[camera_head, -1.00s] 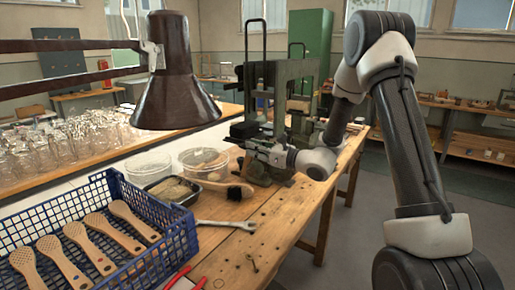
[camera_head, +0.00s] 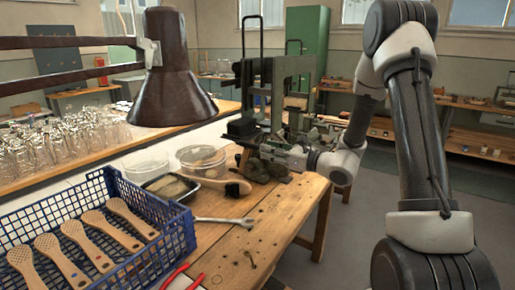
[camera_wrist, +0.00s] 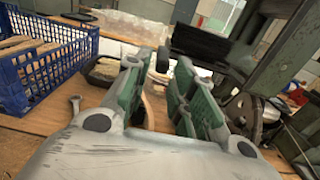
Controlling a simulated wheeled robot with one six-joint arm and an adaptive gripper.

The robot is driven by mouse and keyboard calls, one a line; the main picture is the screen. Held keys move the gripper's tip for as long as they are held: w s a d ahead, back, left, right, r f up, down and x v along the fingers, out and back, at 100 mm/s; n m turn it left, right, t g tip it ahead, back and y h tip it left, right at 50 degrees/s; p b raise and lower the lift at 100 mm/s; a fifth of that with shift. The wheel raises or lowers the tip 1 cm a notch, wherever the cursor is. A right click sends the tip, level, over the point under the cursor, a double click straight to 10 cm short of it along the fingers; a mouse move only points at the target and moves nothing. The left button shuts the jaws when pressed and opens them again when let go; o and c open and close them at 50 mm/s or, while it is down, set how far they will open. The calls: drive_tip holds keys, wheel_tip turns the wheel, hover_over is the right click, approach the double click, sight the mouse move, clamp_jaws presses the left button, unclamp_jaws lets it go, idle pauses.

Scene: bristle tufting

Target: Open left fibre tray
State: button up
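The green tufting machine (camera_head: 283,90) stands at the far end of the workbench. A black box-like part (camera_head: 243,128) juts from its left side; it may be the left fibre tray, and I cannot tell whether it is open. A dark block at the machine also shows in the wrist view (camera_wrist: 203,42), beyond the fingers. My gripper (camera_head: 256,148) is just in front of the machine, close below the black part. In the wrist view its green-padded fingers (camera_wrist: 162,80) are apart, with nothing held between them. Contact with the machine cannot be made out.
A blue crate (camera_head: 178,225) with wooden brush bodies stands at front left. A black tray of fibre (camera_head: 172,188), clear round tubs (camera_head: 200,160), a brush (camera_head: 237,187) and a wrench (camera_head: 226,221) lie on the bench (camera_head: 285,215). A brown lamp (camera_head: 172,95) hangs at upper left.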

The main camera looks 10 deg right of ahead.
drive_tip(key=shift+v, duration=2.1)
